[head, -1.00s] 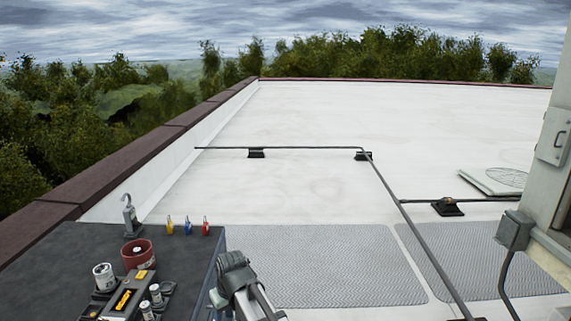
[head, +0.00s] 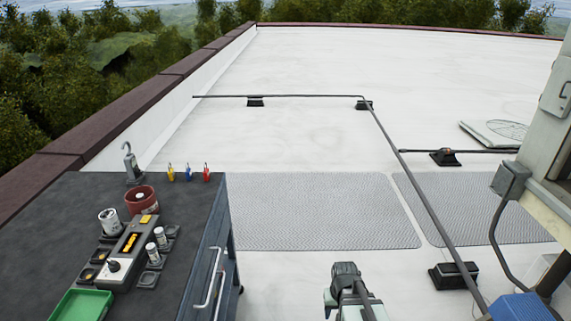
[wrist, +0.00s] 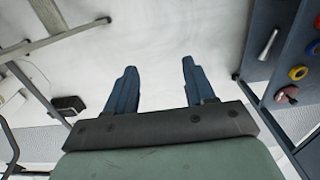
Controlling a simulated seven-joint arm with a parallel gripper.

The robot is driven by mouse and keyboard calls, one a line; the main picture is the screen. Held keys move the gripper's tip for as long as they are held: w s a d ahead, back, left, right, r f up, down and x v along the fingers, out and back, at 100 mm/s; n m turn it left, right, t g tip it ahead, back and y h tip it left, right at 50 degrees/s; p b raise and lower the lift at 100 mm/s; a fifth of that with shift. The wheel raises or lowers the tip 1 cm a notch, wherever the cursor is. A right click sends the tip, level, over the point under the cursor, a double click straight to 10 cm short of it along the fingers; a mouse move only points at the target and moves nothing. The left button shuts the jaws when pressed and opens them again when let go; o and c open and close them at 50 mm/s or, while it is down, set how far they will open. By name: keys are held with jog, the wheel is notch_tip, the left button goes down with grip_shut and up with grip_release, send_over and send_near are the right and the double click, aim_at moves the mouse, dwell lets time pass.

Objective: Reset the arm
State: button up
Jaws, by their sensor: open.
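My gripper (wrist: 158,80) shows in the wrist view with its two blue fingers spread apart and nothing between them. White roof surface lies beyond the fingertips. In the head view, part of my arm (head: 347,280) shows at the bottom middle, right of the dark tool cart (head: 60,220) and apart from it. The fingers cannot be made out in the head view.
On the cart are a red cup (head: 141,201), a green tray (head: 80,306), a black-and-yellow device (head: 130,243) and small coloured clips. A pipe (head: 400,165) crosses the roof. A pale unit (head: 550,150) stands right, with a blue object (head: 520,307) below. Grey mats (head: 315,210) lie ahead.

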jog(key=s+f+g, duration=0.3)
jog(key=s+f, duration=0.7)
jog(key=s, duration=0.5)
jog(key=s+f+g, duration=0.3)
jog(key=s+f, duration=0.7)
jog(key=s, duration=0.5)
jog(key=shift+d+f+g, duration=0.25)
jog(key=shift+f+g, duration=0.15)
jog(key=shift+s, duration=0.1)
